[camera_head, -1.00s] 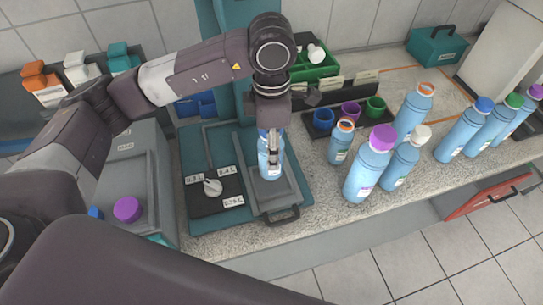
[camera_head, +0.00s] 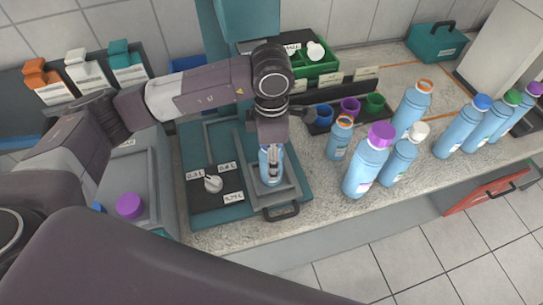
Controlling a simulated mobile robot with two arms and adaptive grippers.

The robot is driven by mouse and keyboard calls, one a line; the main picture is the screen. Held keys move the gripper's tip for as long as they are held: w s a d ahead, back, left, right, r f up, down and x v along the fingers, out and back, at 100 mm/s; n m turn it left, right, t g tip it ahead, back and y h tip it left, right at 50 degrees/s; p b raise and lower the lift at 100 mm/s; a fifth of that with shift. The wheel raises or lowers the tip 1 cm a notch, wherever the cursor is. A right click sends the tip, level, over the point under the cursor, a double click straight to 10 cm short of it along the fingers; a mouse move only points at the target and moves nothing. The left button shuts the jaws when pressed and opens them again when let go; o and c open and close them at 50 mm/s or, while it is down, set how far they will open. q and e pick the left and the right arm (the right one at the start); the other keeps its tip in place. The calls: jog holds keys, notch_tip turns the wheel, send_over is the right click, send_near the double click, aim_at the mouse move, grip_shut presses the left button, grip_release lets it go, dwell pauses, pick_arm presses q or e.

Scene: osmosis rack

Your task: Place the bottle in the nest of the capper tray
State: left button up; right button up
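My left gripper (camera_head: 272,152) points down over the capper tray and is around the upper part of a light-blue bottle (camera_head: 270,175). The fingers are closed about the bottle's top, and the bottle is upright. The grey capper tray (camera_head: 291,190) with a dark front handle lies under it on the teal capper base (camera_head: 245,215). The bottle is over the tray's middle. The nest is hidden beneath it, and I cannot tell whether the bottle's foot touches it. My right gripper is not in view.
A dark dial panel (camera_head: 202,203) with a white knob is left of the tray. Right of it stand a small orange-topped bottle (camera_head: 338,140), a purple-capped bottle (camera_head: 366,165) and several others. Colored cups (camera_head: 350,107) sit behind. A purple cap (camera_head: 129,206) lies at left.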

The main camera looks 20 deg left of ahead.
pick_arm(q)
jog(key=shift+o, duration=0.4)
jog(key=shift+r, duration=0.1)
jog(key=shift+r, duration=0.15)
notch_tip(320, 180, up, 11)
jog(key=shift+f+b, duration=0.2)
jog(key=shift+b, duration=1)
jog(key=shift+r, duration=0.65)
